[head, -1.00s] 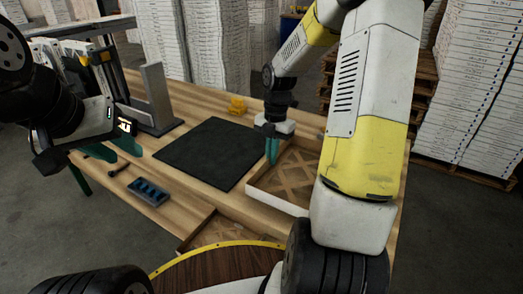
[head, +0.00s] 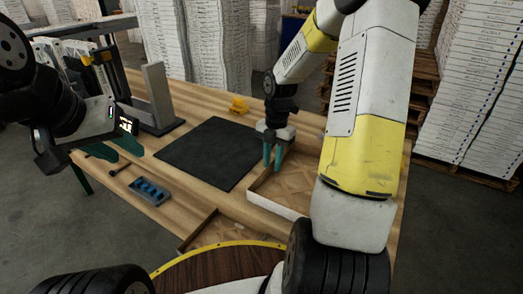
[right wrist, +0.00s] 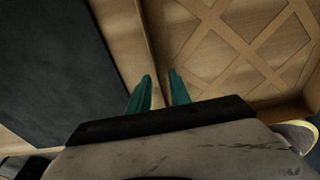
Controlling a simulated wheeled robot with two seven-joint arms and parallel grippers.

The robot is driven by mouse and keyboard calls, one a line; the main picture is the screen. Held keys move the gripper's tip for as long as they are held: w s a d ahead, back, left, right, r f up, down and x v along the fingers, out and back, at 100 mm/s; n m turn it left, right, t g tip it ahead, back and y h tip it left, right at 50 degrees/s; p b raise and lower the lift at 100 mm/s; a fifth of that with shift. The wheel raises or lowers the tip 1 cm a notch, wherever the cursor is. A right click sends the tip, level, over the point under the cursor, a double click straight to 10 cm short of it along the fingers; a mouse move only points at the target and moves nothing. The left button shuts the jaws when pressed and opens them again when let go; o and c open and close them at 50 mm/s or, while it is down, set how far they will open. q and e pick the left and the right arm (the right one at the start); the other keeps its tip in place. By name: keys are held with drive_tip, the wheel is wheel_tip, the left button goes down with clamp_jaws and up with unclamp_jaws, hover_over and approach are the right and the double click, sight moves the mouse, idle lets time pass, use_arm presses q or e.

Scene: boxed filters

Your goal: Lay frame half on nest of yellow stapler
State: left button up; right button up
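A frame half (head: 290,187) with pale walls and a wooden lattice lies at the right of the table; its near right part is hidden by my right arm. My right gripper (head: 272,163) is over its left wall, fingers apart and pointing down. In the right wrist view, the frame wall (right wrist: 150,35) runs between the two green fingertips (right wrist: 160,76), with no clear grip on it. The yellow stapler (head: 100,62) appears to be the yellow part on the upright machine at the left; its nest is not clearly visible. My left gripper (head: 117,148) is open and empty near the table's left edge.
A dark mat (head: 208,152) lies mid-table. A blue-grey tray (head: 149,192) and a dark tool (head: 120,168) lie at left. A small yellow object (head: 238,105) stands at the back. A second lattice frame (head: 213,232) lies at the near edge. A grey upright (head: 158,95) stands left.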

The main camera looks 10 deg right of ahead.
wheel_tip(320, 180, up, 17)
drive_tip(key=s+a+m+t, duration=0.1)
drive_tip(key=s+m+t, duration=0.15)
drive_tip(key=m, duration=0.35)
drive_tip(key=s+a+r+m+t, duration=0.2)
drive_tip(key=s+r+m, duration=0.1)
drive_tip(key=s+m, duration=0.4)
drive_tip(key=s+a+r+m+t+y, duration=0.1)
drive_tip(key=s+a+r+m+t, duration=0.1)
drive_tip(key=s+m, duration=0.6)
drive_tip(key=shift+a+r+m+t, duration=0.35)
drive_tip(key=shift+r+m, duration=0.1)
drive_tip(key=shift+m, duration=2.25)
drive_tip(key=shift+d, duration=0.1)
